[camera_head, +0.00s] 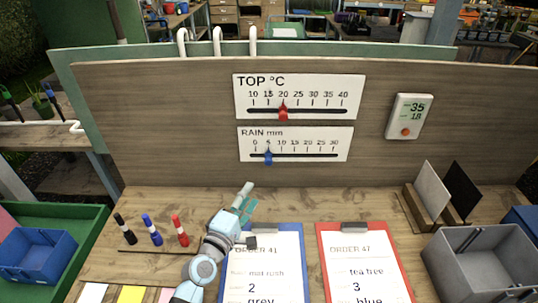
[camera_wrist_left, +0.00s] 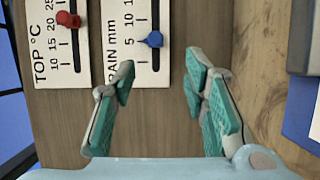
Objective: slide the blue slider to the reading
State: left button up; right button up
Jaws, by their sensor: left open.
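The blue slider (camera_head: 268,157) sits on the slot of the white RAIN mm scale (camera_head: 335,146), at about the 5 mark. It also shows in the left wrist view (camera_wrist_left: 153,40), beyond the fingers. The digital display (camera_head: 409,116) on the board at right reads 35 on top and 18 below. My left gripper (camera_head: 246,205) is below and a little left of the blue slider, apart from it. In the left wrist view its teal fingers (camera_wrist_left: 162,105) are spread with nothing between them. My right gripper is out of view.
The TOP °C scale (camera_head: 345,90) hangs above, its red slider (camera_head: 283,112) near 20. Clipboards with a blue one (camera_head: 257,228) and a red one (camera_head: 322,262) lie on the bench. Markers (camera_head: 151,229) stand at left; a grey bin (camera_head: 435,262) is at right.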

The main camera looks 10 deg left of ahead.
pick_arm(q)
jog(key=b, duration=0.2)
send_near(268, 163)
jog(key=w, duration=0.3)
jog(key=w+b, duration=0.1)
jog(key=w, duration=0.2)
jog(key=w+d+b, duration=0.1)
jog(key=w, duration=0.2)
jog(key=shift+d+f+b, duration=0.15)
jog(key=shift+d+b, duration=0.05)
jog(key=shift+b, duration=0.1)
grip_shut()
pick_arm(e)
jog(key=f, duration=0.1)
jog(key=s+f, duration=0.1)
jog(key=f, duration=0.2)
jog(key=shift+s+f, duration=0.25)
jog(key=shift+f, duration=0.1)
